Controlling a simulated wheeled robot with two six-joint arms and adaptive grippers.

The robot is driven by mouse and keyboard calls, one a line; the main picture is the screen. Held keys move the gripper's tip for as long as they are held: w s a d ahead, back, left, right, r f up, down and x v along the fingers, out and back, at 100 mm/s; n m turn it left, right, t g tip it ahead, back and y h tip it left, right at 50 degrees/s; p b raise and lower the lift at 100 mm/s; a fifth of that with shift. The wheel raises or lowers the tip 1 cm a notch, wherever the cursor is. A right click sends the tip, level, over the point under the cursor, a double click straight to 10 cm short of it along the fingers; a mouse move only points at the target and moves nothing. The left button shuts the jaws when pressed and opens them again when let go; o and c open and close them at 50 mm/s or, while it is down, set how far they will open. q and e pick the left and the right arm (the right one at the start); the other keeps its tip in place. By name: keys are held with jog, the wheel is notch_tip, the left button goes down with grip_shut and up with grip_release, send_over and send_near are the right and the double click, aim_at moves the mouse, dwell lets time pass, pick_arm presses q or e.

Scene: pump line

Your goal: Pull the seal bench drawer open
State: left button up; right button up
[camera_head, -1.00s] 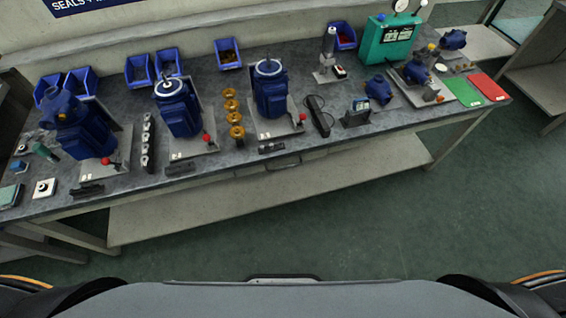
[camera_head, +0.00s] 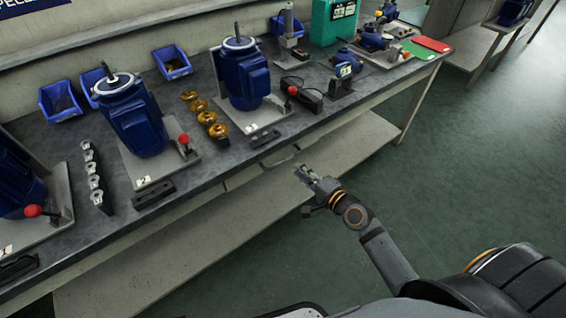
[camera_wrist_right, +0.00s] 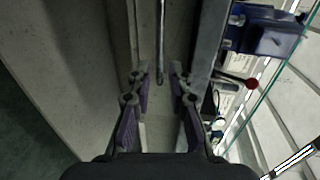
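The seal bench drawer (camera_head: 245,177) is a pale front under the dark bench top, and it looks flush with the bench. Its thin metal bar handle (camera_head: 284,160) shows just beyond my right gripper (camera_head: 306,174). My right gripper (camera_wrist_right: 159,76) is open and empty, with one finger on either side of that line. I cannot tell whether it touches the handle. My left gripper is out of view.
Blue pumps (camera_head: 131,112) with red-knobbed levers, brass rings (camera_head: 205,117) and blue bins (camera_head: 172,62) stand on the bench top (camera_head: 190,170). Its front edge lies close to my right gripper. A lower shelf (camera_head: 330,150) runs below. The green floor in front is clear.

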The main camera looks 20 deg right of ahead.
aim_at(285, 159)
jog(key=b+x, duration=0.1)
jog(key=x, duration=0.7)
jog(key=shift+w+a, duration=0.15)
jog(key=shift+w, duration=0.15)
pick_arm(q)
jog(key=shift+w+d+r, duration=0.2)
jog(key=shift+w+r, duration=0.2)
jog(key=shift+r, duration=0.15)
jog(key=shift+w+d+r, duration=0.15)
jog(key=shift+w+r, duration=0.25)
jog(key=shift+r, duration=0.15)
pick_arm(e)
grip_shut()
